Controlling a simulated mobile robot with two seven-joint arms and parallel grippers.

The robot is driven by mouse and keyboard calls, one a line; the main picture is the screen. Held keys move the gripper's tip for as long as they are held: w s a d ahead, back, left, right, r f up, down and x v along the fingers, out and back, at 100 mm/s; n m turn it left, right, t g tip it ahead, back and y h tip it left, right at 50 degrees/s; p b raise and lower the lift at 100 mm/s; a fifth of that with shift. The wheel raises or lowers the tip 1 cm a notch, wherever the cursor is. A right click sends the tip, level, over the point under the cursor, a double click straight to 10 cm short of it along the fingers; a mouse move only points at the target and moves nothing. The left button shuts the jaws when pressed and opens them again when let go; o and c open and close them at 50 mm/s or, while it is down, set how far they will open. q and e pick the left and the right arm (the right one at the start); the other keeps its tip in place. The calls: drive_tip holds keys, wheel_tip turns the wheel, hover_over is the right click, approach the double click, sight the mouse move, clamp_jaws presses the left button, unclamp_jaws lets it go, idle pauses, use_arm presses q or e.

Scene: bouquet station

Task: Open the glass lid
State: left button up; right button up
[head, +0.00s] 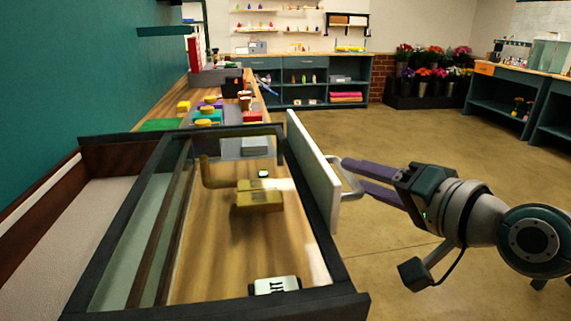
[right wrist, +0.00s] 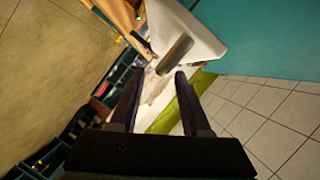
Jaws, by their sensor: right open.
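A dark-framed case (head: 310,279) with clear glass (head: 128,225) fills the near left of the head view. A pale upright panel (head: 315,172) stands along its right side, with a metal bar handle (head: 352,190) on its outer face. My right gripper (head: 349,178) reaches in from the right with its fingers at the handle. In the right wrist view the handle (right wrist: 175,54) lies just ahead of the open fingers (right wrist: 160,78), with a gap showing between them. Whether the fingers touch the handle cannot be told. My left gripper is not in view.
Inside the case are a yellow block (head: 258,201), a grey block (head: 255,145) and a white labelled item (head: 274,286). A cluttered wooden counter continues beyond it. Flower buckets (head: 424,88) stand far back. Open floor (head: 420,140) lies right of the case.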

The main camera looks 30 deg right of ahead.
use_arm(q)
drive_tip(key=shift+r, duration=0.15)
use_arm(e)
drive_tip(key=shift+v, duration=2.7)
